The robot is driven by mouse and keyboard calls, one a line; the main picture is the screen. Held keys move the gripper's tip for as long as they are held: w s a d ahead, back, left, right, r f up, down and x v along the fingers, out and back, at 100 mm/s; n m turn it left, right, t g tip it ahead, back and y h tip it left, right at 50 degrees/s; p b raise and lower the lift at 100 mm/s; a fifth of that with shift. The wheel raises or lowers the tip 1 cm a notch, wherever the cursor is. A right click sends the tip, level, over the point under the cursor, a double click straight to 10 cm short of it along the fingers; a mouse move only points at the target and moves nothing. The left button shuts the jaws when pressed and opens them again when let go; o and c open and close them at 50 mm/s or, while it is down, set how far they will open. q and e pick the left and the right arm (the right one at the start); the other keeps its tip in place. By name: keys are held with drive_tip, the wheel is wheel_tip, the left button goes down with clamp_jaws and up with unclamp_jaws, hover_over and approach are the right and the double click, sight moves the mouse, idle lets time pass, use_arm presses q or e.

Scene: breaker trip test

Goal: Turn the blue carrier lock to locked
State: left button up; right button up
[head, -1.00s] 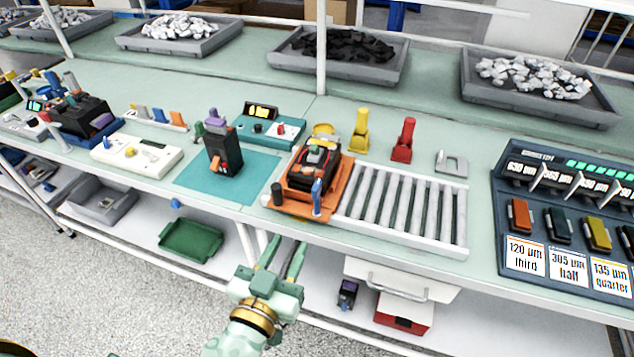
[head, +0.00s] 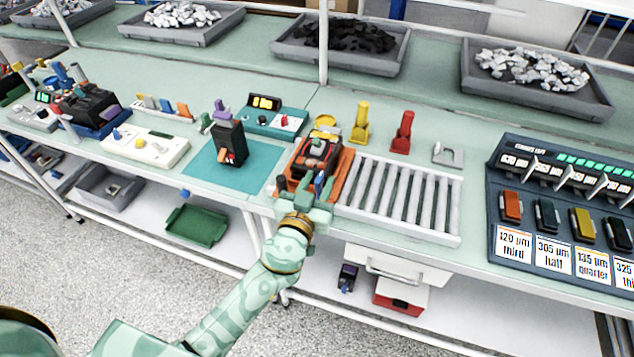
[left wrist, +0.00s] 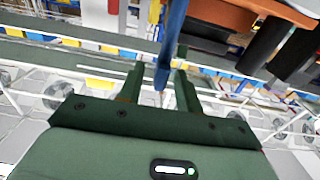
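The blue carrier lock (head: 319,182) is a thin upright blue lever at the front edge of the orange carrier (head: 345,170), which holds a dark breaker (head: 318,150). My left gripper (head: 305,188) is in front of the carrier, beside the lever and partly covering it. In the left wrist view, the blue lever (left wrist: 173,40) comes down between the two fingers of my left gripper (left wrist: 158,85). The fingers are apart, with a clear gap on the lever's left; the lever is close to the right finger. Contact is unclear. My right gripper is not in view.
A roller track (head: 400,200) lies right of the carrier. A teal mat (head: 205,183) with another dark breaker (head: 230,143) is to its left. A yellow (head: 360,125) and a red (head: 402,133) piece stand behind. A dark rack (head: 560,215) stands at right.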

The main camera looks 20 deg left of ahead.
use_arm(q)
clamp_jaws()
